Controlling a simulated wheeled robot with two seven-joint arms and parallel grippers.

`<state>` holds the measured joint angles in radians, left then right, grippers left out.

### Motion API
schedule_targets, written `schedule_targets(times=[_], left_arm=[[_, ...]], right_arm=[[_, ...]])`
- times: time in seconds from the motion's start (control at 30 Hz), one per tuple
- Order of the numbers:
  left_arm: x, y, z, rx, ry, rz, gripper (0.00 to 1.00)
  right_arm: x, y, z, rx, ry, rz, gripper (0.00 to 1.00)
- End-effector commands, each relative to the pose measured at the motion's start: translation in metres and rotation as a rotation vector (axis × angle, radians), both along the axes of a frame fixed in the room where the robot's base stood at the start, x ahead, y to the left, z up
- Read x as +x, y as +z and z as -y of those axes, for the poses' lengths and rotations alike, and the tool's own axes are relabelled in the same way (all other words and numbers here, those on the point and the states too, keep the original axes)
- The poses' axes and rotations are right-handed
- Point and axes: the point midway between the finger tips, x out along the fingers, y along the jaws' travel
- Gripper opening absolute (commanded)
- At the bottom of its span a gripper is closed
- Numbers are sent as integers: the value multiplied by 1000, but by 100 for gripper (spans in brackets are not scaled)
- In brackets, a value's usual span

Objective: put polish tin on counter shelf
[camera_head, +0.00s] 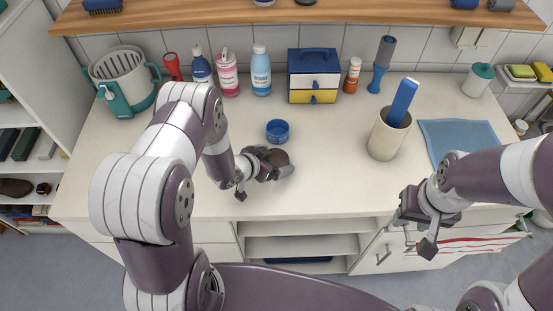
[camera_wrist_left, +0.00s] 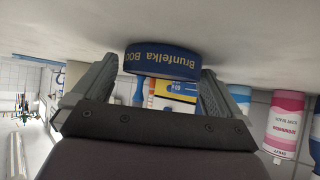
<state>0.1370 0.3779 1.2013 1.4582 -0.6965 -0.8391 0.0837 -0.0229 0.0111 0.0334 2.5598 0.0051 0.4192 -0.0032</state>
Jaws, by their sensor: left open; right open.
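The polish tin (camera_head: 277,131) is a small round blue tin on the white counter. In the left wrist view the tin (camera_wrist_left: 162,61) appears upside down, lettered "Brunfelka", in line with the gap between the fingers. My left gripper (camera_head: 262,168) is open, low over the counter and just in front of the tin; the head view shows them apart. My right gripper (camera_head: 420,222) is open and empty at the counter's front edge. Open shelves (camera_head: 292,247) show below the counter front, and a wooden shelf (camera_head: 300,12) runs along the wall above it.
A blue, white and yellow drawer box (camera_head: 314,76), bottles (camera_head: 261,72) and an orange container (camera_head: 352,76) stand behind the tin. A beige holder (camera_head: 388,138) stands to the right, near a blue cloth (camera_head: 459,138).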

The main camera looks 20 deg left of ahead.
Motion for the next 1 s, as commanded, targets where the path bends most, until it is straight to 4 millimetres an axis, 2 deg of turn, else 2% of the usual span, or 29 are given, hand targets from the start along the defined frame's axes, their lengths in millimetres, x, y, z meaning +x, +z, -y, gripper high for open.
schedule_targets(times=[0.17, 0.2, 0.33, 0.37, 0.43, 0.47, 0.73, 0.87, 0.97, 1.0], left_arm=[[1, -1, 0, 1, 1, 0, 100], [1, -1, 0, 1, 1, 0, 97], [1, -1, 0, 1, 1, 0, 54], [1, -1, 0, 1, 1, 0, 50], [1, 0, 0, 1, 1, 0, 50], [1, 0, 0, 1, 1, 0, 45], [1, 6, 0, 0, 1, 1, 44], [1, 22, 0, 0, 1, 4, 44], [2, 42, 0, 0, 1, 4, 44], [1, 45, 11, 0, -5, 4, 44]], right_arm=[[0, 0, 0, 0, 0, 0, 43], [0, 0, 0, 0, 0, 0, 43], [0, 0, 0, 0, 0, 0, 43], [0, 0, 0, 0, 0, 0, 43], [0, 0, 0, 0, 0, 0, 43], [0, 0, 0, 0, 0, 0, 43], [0, -1, 0, 0, 0, 0, 43], [0, -2, 0, 0, 0, 0, 43], [0, -4, 0, 0, 0, 0, 43], [0, -7, 0, 0, 0, 0, 43]])
